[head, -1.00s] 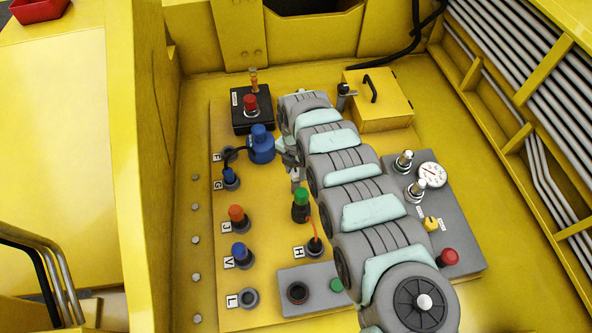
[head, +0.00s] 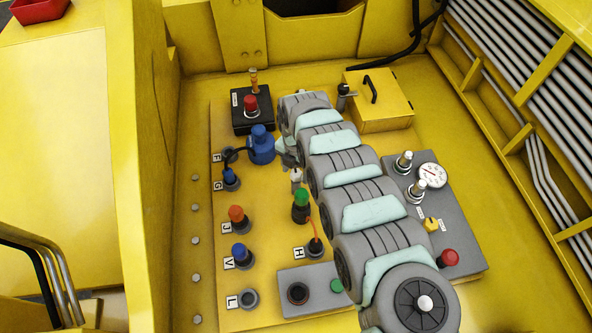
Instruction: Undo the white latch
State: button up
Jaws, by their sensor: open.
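A small whitish piece (head: 296,176), probably the white latch, stands just behind the green-capped fitting (head: 301,202) on the yellow panel. It is too small to tell whether it is fastened or undone. My gripper (head: 289,161) is open, just beyond and slightly left of this piece, beside the blue fitting (head: 261,145). The arm partly hides the gripper, and I cannot tell whether it touches the piece.
My arm covers the middle and right of the panel. A black box with a red button (head: 250,107) stands at the back left. A yellow box (head: 378,100) is at the back right. A grey plate with a gauge (head: 432,175) lies right of my arm. Several capped fittings line the left.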

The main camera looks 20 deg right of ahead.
aim_at(296, 173)
notch_tip(296, 173, up, 11)
jog(key=b, duration=0.1)
dwell(0.5)
dwell(0.3)
